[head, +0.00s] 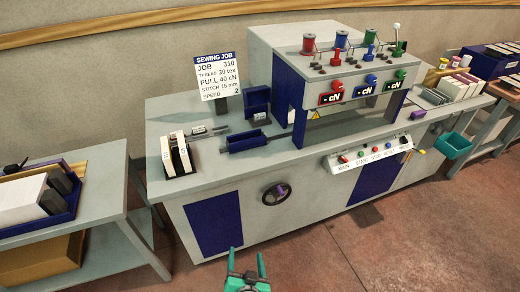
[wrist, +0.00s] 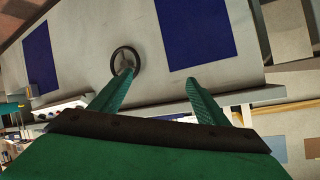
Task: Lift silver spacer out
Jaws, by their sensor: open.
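A small silver cylinder (head: 198,129) lies on the grey machine top, right of a pair of upright white-and-dark blocks (head: 177,154). It may be the silver spacer, but it is too small to be sure. A blue open tray (head: 249,141) sits to its right, with a dark rod-like part at its left end. My gripper (head: 247,260) is open and empty in front of the machine, low and well away from these things. In the wrist view my gripper (wrist: 158,82) has its two green fingers apart, with no spacer visible.
The machine front carries a handwheel (head: 276,194), which also shows in the wrist view (wrist: 126,61), and a button panel (head: 370,151). A blue-legged housing with spools (head: 340,39) stands over the machine top. Side tables flank it. The floor in front is clear.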

